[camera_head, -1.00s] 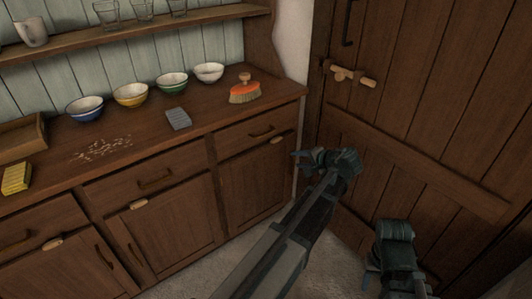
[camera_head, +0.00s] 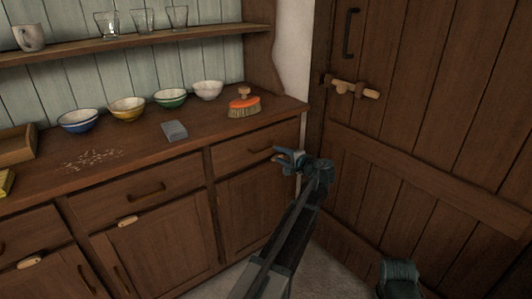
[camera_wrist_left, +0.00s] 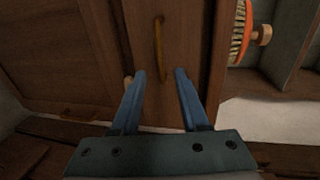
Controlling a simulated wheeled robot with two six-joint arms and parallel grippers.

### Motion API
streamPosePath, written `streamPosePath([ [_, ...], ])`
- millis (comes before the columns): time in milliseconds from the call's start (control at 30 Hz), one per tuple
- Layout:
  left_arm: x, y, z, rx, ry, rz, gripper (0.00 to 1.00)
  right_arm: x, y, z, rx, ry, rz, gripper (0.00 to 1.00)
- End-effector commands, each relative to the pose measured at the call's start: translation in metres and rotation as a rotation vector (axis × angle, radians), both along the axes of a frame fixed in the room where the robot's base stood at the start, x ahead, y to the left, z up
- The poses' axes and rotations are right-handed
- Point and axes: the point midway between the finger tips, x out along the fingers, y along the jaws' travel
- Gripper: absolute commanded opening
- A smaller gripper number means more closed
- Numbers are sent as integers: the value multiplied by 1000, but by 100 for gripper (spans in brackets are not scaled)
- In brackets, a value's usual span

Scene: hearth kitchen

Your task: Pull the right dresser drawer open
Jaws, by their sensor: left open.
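The right dresser drawer (camera_head: 232,153) is shut, its front flush with the dresser, at the right end under the worktop. My left gripper (camera_head: 277,155) is open and empty in front of the right part of this drawer, and it hides part of the front. In the left wrist view the drawer's bar handle (camera_wrist_left: 158,42) stands upright in the picture, just ahead of and in line with the gap between the open fingers (camera_wrist_left: 160,73). I cannot tell whether the fingers touch anything. The right gripper's fingers do not show; only part of my right arm does.
On the worktop are an orange brush (camera_head: 244,107), a grey block (camera_head: 174,131) and several bowls, including a white one (camera_head: 208,90). A plank door (camera_head: 410,130) with a wooden latch stands close on the right. Grey floor (camera_head: 330,270) is below.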

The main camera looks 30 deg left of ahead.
Motion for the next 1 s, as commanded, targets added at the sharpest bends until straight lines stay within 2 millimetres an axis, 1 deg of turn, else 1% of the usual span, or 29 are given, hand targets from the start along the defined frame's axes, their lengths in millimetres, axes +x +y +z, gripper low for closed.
streamPosePath([
  [33, 6, 11, -5, 0, 0, 3, 45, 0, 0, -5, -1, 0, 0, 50],
  [200, 18, 41, -12, -1, 0, 3, 45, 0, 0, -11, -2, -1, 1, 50],
  [400, 29, 67, -17, -1, 1, 1, 45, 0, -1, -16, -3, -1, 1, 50],
  [600, 33, 78, -19, 0, 0, 0, 45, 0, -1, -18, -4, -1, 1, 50],
  [933, 33, 80, -19, 0, 0, 0, 45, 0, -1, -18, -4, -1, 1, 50],
  [1000, 33, 80, -19, 0, 0, 0, 32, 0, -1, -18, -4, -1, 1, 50],
])
